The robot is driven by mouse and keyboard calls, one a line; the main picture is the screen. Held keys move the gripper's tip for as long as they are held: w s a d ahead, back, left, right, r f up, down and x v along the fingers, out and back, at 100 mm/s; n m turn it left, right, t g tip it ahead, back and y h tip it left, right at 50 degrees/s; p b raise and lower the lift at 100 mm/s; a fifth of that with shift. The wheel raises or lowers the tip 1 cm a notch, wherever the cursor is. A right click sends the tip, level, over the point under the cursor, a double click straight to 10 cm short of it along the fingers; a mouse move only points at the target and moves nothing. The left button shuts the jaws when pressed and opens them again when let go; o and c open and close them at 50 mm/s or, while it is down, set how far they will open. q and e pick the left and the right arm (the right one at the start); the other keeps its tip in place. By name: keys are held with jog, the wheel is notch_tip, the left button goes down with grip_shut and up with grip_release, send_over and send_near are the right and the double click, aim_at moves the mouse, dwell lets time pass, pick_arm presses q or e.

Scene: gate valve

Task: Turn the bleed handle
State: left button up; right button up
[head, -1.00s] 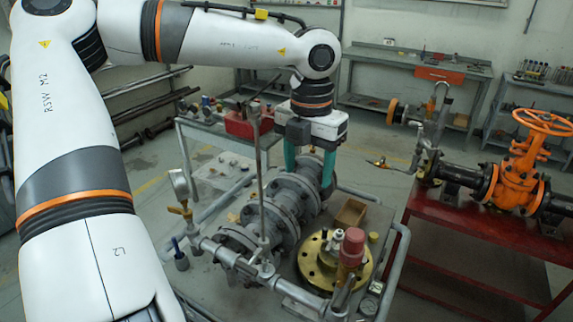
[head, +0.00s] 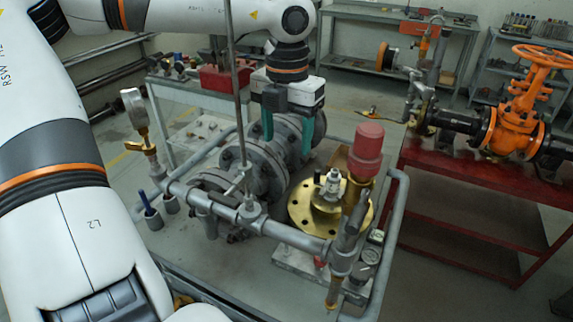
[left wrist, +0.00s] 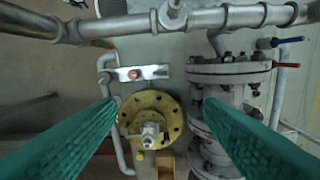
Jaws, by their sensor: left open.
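My left gripper (head: 288,145) hangs with its two teal fingers pointing down over the far end of the grey flanged valve body (head: 268,165). Its fingers are apart with nothing between them; the left wrist view (left wrist: 160,100) shows the same. Several small handles show, and I cannot tell which one is the bleed handle. A yellow lever (head: 137,145) sits below the gauge at left. A lever (head: 380,115) sticks out from the pipework by the red bench. In the left wrist view, blue (left wrist: 284,41) and red (left wrist: 286,65) handles lie at the upper right. My right gripper is not in view.
A brass flange (head: 300,222) and a red-capped fitting (head: 367,150) stand right of the valve. A grey pipe (head: 295,235) crosses in front, and a thin upright rod (head: 235,90) rises before my arm. An orange valve (head: 517,125) stands on the red bench (head: 460,180).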

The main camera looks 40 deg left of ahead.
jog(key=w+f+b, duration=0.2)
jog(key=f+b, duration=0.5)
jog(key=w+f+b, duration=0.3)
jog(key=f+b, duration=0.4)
jog(key=b, duration=0.1)
pick_arm(q)
notch_tip(320, 180, down, 30)
jog(key=shift+r+b, duration=0.15)
jog(key=shift+b, duration=0.35)
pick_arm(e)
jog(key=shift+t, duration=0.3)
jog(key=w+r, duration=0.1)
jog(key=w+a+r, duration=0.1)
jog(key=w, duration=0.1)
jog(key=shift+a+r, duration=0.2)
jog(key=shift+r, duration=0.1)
pick_arm(q)
jog(key=c, duration=1)
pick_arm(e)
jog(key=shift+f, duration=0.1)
